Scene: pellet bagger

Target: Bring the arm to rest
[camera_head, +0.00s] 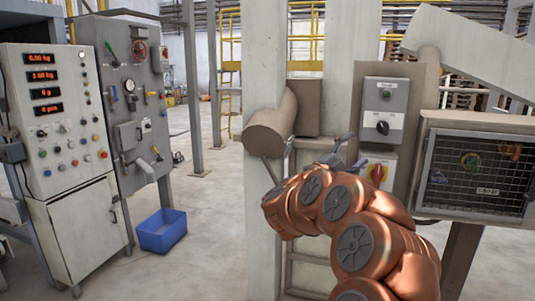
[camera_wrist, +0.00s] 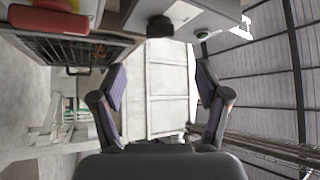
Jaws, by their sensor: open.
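My copper arm reaches up from the bottom right of the head view, bent in front of the grey machine column (camera_head: 262,85). My gripper (camera_head: 350,152) is at its far end, partly hidden behind the arm, near the yellow and red switch box (camera_head: 377,172). In the wrist view my gripper (camera_wrist: 161,88) is open, its two dark fingers wide apart with nothing between them. Beyond the fingers are a pale panel (camera_wrist: 166,95) and a box with a black knob (camera_wrist: 160,27). Whether any finger touches the machine cannot be told.
The grey switch box (camera_head: 384,110) and mesh-fronted cabinet (camera_head: 475,172) stand close to the arm.

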